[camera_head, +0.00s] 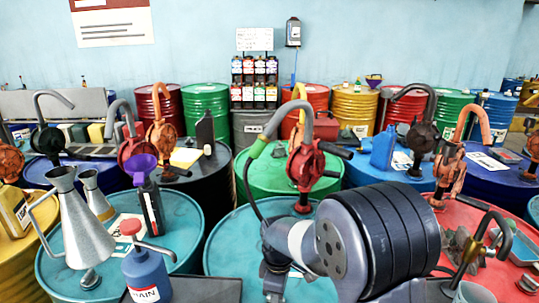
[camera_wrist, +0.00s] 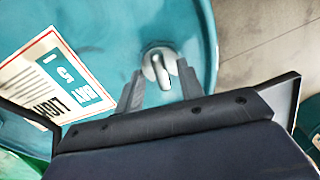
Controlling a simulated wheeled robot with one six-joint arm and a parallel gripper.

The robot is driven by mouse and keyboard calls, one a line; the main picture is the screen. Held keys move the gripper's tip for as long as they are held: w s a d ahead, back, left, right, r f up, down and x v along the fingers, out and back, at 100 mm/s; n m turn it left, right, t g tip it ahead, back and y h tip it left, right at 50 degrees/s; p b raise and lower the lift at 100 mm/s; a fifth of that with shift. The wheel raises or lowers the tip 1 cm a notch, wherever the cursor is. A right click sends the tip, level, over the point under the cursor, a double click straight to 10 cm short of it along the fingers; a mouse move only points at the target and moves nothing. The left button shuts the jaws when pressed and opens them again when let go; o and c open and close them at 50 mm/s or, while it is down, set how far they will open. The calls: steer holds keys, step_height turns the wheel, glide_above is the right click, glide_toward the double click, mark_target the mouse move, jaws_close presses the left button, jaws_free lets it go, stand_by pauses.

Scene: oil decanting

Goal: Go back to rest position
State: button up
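My gripper (camera_wrist: 162,88) shows in the wrist view with its two grey fingers apart and nothing held between them. Just beyond the fingertips is a pale metal fitting (camera_wrist: 158,62) on a teal drum top (camera_wrist: 105,25). I cannot tell how far the fingertips are from it. In the head view my arm reaches over the front middle teal drum (camera_head: 232,232), and its thick dark joint hides much of that drum. I cannot make out the gripper's fingers there.
A red hand pump (camera_head: 304,163) stands behind my arm. A white label (camera_wrist: 58,78) lies left of my gripper. Drums fill the back.

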steer(key=shift+f, duration=0.45)
steer(key=shift+r, duration=0.1)
step_height(320, 180, up, 11)
step_height(320, 180, down, 11)
steer(key=shift+f, duration=0.15)
steer(key=shift+r+m, duration=0.2)
steer(key=shift+m, duration=0.7)
steer(key=m+p, duration=0.1)
steer(key=m, duration=0.4)
steer(key=shift+s+a+m+p, duration=0.1)
steer(key=shift+m+p, duration=0.2)
